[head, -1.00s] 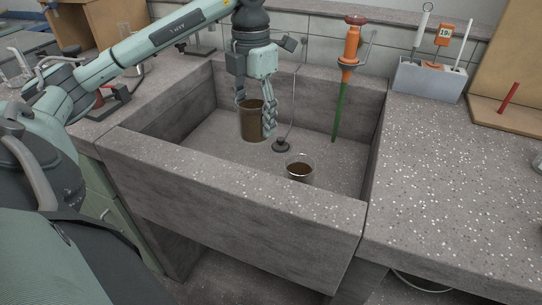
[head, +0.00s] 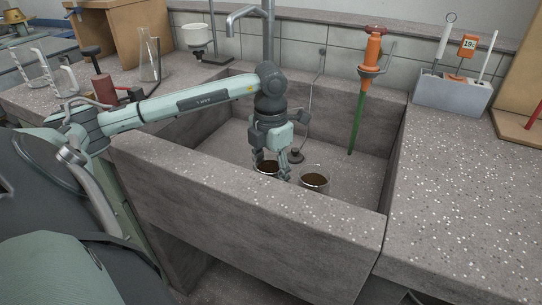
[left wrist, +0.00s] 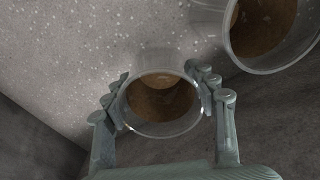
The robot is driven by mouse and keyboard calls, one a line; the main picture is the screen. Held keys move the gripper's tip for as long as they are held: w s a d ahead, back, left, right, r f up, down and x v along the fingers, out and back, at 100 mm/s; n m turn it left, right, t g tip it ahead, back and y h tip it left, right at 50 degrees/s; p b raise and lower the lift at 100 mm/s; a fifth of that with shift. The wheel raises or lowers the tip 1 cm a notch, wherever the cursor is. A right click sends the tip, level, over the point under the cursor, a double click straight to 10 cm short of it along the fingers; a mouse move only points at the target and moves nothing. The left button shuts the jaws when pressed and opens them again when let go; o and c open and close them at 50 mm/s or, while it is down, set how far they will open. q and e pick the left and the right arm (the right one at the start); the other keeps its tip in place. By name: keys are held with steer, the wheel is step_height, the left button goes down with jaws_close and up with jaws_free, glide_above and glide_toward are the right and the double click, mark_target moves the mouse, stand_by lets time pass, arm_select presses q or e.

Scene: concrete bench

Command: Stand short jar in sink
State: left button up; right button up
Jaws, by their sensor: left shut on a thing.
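My left gripper (head: 271,172) reaches down into the stone sink (head: 222,181) and is shut on a clear jar (head: 267,166) with brown contents. The held jar looks upright and low in the sink; the front wall hides its base, so I cannot tell whether it touches the floor. In the left wrist view the fingers (left wrist: 163,98) grip both sides of the jar (left wrist: 160,103). A second clear jar (head: 314,179) with brown contents stands in the sink just right of it; it also shows in the left wrist view (left wrist: 265,30), close but apart. My right gripper is out of view.
An orange-handled tool with a green shaft (head: 359,115) stands at the sink's back right. A tap (head: 267,38) rises behind. A grey holder (head: 452,97) sits on the right worktop, which is otherwise mostly clear. Glass flasks (head: 149,62) stand at the left.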

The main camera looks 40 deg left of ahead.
arm_select(q)
steer(key=shift+f, duration=1.7)
steer(key=shift+f, duration=0.1)
steer(key=o, duration=1.2)
steer(key=shift+o, duration=0.2)
step_height(320, 180, up, 12)
